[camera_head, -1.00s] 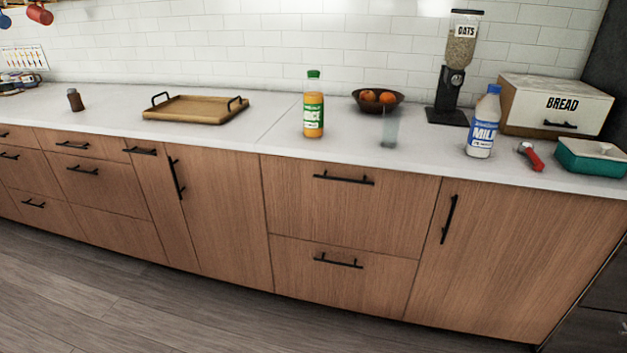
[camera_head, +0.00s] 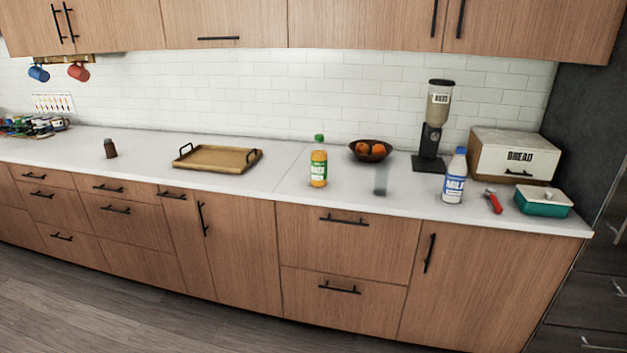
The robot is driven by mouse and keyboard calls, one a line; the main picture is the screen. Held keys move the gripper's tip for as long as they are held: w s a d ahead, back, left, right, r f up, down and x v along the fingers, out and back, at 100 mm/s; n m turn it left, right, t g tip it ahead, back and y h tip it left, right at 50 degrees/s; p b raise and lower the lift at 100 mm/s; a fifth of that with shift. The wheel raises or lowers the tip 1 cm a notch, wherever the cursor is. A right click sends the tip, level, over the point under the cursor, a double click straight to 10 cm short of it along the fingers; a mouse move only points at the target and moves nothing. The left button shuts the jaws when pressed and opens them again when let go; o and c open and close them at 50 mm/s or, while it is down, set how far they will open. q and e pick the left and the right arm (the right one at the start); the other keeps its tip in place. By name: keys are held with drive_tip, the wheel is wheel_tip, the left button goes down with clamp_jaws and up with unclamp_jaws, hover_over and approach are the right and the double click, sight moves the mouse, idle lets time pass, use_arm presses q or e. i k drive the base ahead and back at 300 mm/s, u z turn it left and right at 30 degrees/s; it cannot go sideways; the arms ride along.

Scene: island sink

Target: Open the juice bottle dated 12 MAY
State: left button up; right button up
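A juice bottle (camera_head: 319,168) with a green cap, orange contents and a green-and-white label stands upright on the white counter, right of the wooden tray. Neither of my grippers is in view.
On the counter (camera_head: 270,193) stand a wooden tray (camera_head: 188,163), brown shaker (camera_head: 110,149), fruit bowl (camera_head: 371,151), glass (camera_head: 381,181), oats dispenser (camera_head: 431,140), milk bottle (camera_head: 454,178), red-handled tool (camera_head: 494,202), teal container (camera_head: 543,206) and bread box (camera_head: 497,155). Cabinets hang above.

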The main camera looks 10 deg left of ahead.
sight(319, 153)
drive_tip(key=u, duration=0.65)
drive_tip(key=i, duration=0.6)
drive_tip(key=u, duration=0.5)
drive_tip(key=i, duration=1.1)
drive_tip(key=z, duration=0.4)
